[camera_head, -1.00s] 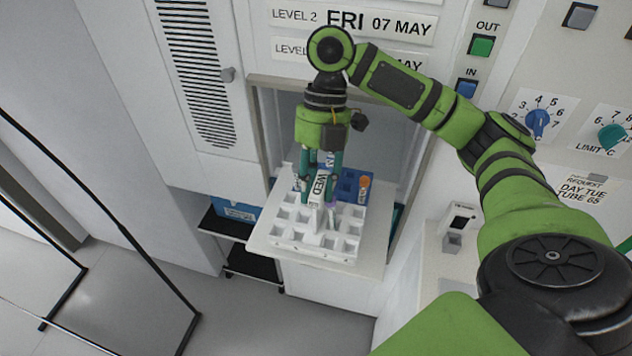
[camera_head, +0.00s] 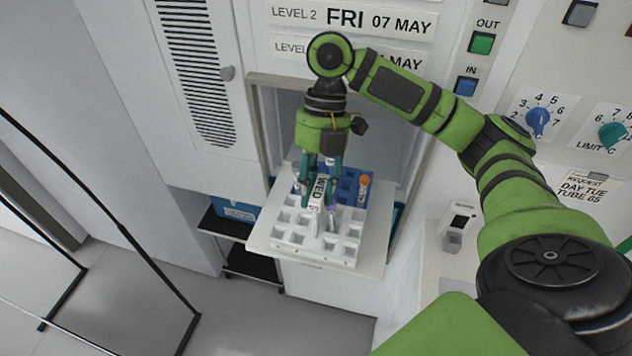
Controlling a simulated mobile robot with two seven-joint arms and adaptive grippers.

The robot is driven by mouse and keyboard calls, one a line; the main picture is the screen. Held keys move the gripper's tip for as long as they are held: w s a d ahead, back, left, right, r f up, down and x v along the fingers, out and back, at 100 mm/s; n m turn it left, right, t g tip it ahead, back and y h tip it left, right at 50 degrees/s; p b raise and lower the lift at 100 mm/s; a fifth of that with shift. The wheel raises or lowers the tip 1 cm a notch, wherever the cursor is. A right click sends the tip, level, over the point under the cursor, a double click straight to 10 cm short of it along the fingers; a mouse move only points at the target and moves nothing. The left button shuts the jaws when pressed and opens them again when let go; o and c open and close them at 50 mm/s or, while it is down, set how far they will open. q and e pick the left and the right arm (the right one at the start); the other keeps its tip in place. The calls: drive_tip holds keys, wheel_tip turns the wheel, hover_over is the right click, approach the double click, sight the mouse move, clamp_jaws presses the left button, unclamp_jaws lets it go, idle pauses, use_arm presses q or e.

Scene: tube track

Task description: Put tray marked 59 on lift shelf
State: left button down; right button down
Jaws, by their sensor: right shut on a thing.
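My right gripper (camera_head: 318,194) reaches down from above and is shut, apparently on the upright middle piece of a tray. The tray (camera_head: 290,240) has a white front part with rows of square holes and a blue part (camera_head: 347,184) at the back right. It is over or on the pale lift shelf (camera_head: 370,258); I cannot tell whether they touch. My left gripper is not in view.
The shelf sticks out of a wall opening (camera_head: 390,130). At the right are a green OUT button (camera_head: 481,43), a blue IN button (camera_head: 466,87) and dials (camera_head: 537,122). A dark rack with a blue box (camera_head: 235,211) stands low at the left.

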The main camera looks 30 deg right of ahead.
drive_tip(key=shift+f, duration=0.75)
idle(0.7)
drive_tip(key=c, duration=0.8)
unclamp_jaws()
drive_tip(key=shift+c, duration=0.2)
drive_tip(key=shift+r, duration=0.15)
wheel_tip(320, 180, up, 10)
drive_tip(key=shift+f, duration=0.1)
idle(0.4)
